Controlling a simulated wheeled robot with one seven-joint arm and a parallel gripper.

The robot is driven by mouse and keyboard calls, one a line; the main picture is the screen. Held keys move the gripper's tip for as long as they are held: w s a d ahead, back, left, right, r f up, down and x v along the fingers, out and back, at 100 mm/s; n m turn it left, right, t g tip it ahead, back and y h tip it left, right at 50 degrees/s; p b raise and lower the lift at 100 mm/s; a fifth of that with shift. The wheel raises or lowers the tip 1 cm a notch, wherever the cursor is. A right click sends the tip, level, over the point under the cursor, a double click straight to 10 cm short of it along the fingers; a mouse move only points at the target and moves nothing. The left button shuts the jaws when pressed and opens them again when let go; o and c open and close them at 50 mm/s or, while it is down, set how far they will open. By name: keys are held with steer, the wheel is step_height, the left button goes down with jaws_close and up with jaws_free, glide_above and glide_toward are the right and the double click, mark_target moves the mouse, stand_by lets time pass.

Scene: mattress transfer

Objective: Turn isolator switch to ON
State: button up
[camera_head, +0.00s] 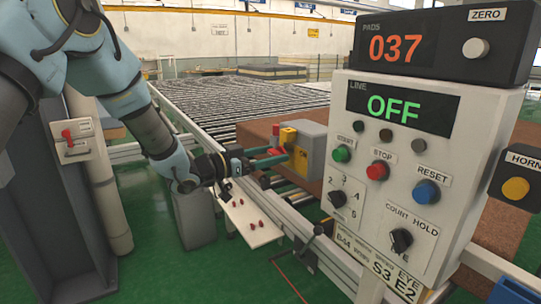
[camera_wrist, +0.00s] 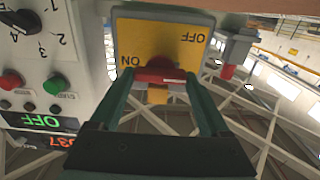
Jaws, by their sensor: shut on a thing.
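The isolator switch is a grey box (camera_head: 312,137) with a yellow face at the conveyor's side in the head view. In the wrist view its yellow plate (camera_wrist: 150,38) fills the top middle, with ON at its left and OFF at its upper right, lettering upside down. The red handle (camera_wrist: 160,74) sits between the two green fingers of my gripper (camera_wrist: 163,84), which is shut on it. In the head view my gripper (camera_head: 274,160) reaches the switch from the left. The fingers partly cover the handle, so I cannot tell its exact setting.
A control panel (camera_head: 445,165) stands close on the right; its LINE display reads OFF and the PADS display (camera_head: 440,48) reads 037. A white board (camera_head: 240,222) with small red parts lies below my gripper. A roller conveyor (camera_head: 245,98) runs behind.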

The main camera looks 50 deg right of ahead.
steer(key=shift+f+m+b, duration=0.15)
steer(key=shift+m+b, duration=0.15)
steer(key=shift+b, duration=0.45)
steer(key=m+b, duration=0.8)
steer(key=b, duration=0.6)
steer(key=m+b, duration=0.9)
steer(key=b, duration=0.5)
steer(key=shift+s+f, duration=0.15)
steer(key=shift+m, duration=0.3)
steer(key=o, duration=1.2)
